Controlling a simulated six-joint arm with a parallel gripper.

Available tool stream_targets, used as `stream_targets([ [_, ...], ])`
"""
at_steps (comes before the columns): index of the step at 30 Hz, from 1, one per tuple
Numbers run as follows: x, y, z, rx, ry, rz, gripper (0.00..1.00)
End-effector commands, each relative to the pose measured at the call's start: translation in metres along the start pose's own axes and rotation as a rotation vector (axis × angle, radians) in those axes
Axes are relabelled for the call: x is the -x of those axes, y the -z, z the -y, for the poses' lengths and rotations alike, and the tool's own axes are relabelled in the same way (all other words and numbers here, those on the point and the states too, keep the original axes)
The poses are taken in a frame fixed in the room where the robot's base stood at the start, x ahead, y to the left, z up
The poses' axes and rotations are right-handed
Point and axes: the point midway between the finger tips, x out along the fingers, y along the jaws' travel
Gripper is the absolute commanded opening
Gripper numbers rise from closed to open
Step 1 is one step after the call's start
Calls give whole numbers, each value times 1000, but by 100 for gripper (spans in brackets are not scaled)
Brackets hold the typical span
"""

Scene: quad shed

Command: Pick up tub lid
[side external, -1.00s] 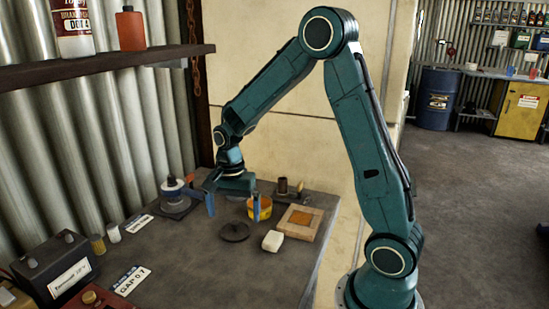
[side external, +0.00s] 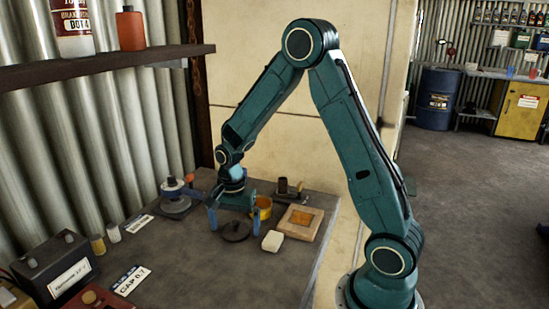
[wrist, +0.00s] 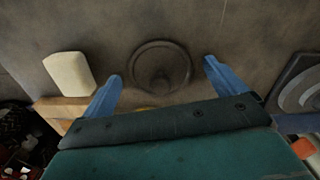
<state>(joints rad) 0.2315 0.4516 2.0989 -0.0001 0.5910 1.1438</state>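The tub lid, a dark round disc with a raised centre (side external: 236,231), lies flat on the bench in the side view. It also shows in the wrist view (wrist: 160,58), lying between my two blue fingertips. My gripper (side external: 234,222) is open and empty, pointing down with one finger to each side of the lid. It also shows in the wrist view (wrist: 162,71), with a gap between each finger and the lid's rim. The yellow tub (side external: 263,208) stands just behind the right finger, which partly hides it.
A pale block (side external: 272,241) lies right of the lid, beside a wooden frame with an orange centre (side external: 300,220). A round grey device (side external: 175,199) stands at the left. A label card (side external: 130,280) lies in front. The bench front of the lid is clear.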

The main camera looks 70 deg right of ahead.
Motion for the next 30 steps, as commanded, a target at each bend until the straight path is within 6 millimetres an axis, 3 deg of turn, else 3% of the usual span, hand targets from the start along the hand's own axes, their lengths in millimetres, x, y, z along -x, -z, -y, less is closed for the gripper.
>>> stream_targets([
  [1,0,0,0,0,0,0,85],
  [6,0,0,0,0,0,0,52],
  [20,6,0,0,0,0,0,51],
  [30,46,0,1,0,5,-2,51],
])
